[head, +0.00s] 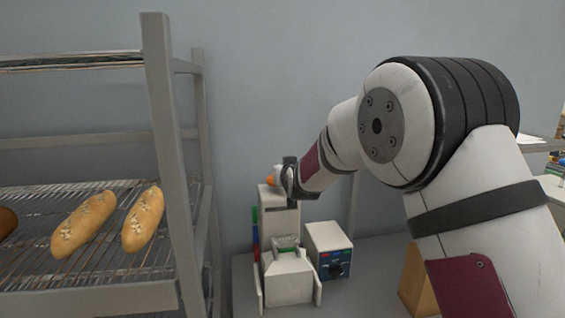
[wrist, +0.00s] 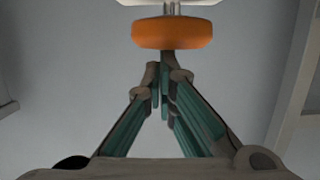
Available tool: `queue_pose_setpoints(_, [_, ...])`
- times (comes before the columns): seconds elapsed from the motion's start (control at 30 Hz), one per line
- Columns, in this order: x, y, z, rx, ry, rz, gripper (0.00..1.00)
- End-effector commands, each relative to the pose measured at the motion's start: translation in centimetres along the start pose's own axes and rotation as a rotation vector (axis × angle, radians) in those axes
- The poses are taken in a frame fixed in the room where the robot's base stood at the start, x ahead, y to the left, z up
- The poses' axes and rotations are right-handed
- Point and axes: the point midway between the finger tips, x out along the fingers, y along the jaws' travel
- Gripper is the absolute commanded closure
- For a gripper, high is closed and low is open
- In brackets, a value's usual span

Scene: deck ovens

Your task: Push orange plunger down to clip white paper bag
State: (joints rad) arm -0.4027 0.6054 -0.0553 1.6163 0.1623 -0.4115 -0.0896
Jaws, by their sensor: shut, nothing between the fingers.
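The orange plunger (wrist: 172,33) is a rounded knob on a metal rod, large at the top middle of the wrist view. A small bit of it (head: 270,182) shows above the white machine (head: 279,216) in the head view. My gripper (wrist: 164,68) is shut and empty, its fingertips meeting just below the plunger in the wrist picture; I cannot tell whether they touch it. In the head view my gripper (head: 289,180) is beside the plunger, partly covering it. A white bag-like shape (head: 288,277) with a green strip near its top stands at the machine's front.
A white box with a dark knob (head: 330,250) stands right of the machine. Red, blue and green items (head: 255,232) stand at its left. A metal rack (head: 165,150) with loaves is on the left. A tan wedge (head: 415,283) is partly behind my arm.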

Motion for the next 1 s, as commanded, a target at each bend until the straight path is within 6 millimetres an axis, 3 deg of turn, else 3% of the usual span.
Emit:
queue_pose_setpoints(0.37, [-0.1,0.1,0.1,0.000,-0.006,0.000,1.00])
queue_pose_setpoints(0.67, [-1.5,1.0,-3.8,0.001,0.000,0.003,1.00])
queue_pose_setpoints(1.0, [-7.4,0.9,-3.8,0.000,-0.001,0.002,1.00])
